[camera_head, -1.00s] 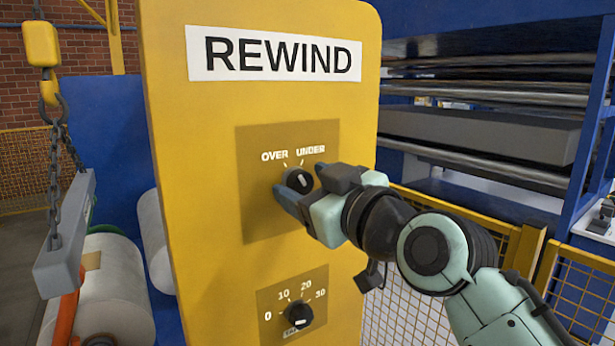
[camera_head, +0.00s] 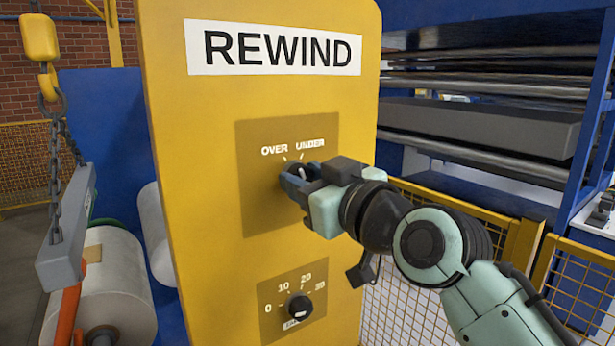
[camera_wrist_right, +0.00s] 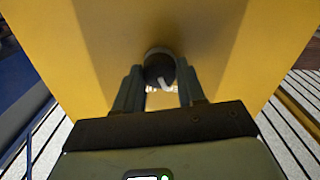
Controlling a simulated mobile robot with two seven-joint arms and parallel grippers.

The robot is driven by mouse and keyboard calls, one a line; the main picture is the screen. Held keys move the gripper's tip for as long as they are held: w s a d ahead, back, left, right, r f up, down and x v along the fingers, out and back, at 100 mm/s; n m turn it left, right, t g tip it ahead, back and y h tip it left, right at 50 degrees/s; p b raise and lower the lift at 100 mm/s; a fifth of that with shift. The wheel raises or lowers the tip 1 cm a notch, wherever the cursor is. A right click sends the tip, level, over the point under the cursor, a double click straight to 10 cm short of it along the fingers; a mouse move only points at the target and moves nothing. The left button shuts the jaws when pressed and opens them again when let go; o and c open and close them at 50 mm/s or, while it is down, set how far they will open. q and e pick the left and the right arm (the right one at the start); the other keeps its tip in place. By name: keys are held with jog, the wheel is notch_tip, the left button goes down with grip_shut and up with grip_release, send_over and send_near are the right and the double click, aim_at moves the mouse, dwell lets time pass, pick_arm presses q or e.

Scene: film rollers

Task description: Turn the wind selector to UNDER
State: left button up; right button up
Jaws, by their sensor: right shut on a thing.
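The wind selector is a round black knob (camera_head: 298,167) with a white pointer mark, on the upper plate (camera_head: 262,205) of the yellow REWIND panel (camera_head: 200,225). OVER is printed at its upper left and UNDER at its upper right. My right gripper (camera_head: 301,178) is shut on the knob, with a finger on either side. In the right wrist view the knob (camera_wrist_right: 158,64) sits between the fingertips (camera_wrist_right: 160,80), its white mark visible. The fingers partly cover the knob in the head view, so I cannot tell exactly which label the mark points to. My left gripper is out of view.
A second black knob (camera_head: 300,307) with a 0 to 30 scale is lower on the panel. A yellow mesh fence (camera_head: 420,290) and blue racks with rollers (camera_head: 490,130) stand at right. A hoist chain with a grey bar (camera_head: 68,230) hangs at left before white rolls (camera_head: 115,285).

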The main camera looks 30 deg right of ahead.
jog(key=m+p, duration=0.1)
jog(key=m, duration=0.4)
pick_arm(q)
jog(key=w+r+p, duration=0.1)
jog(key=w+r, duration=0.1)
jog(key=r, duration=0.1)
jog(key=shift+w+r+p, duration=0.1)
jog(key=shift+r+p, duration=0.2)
jog(key=shift+p, duration=0.1)
pick_arm(e)
jog(key=m, duration=0.5)
jog(key=shift+d+m, duration=0.1)
jog(key=shift+m, duration=0.2)
jog(key=o, duration=1.1)
jog(key=shift+c, duration=0.2)
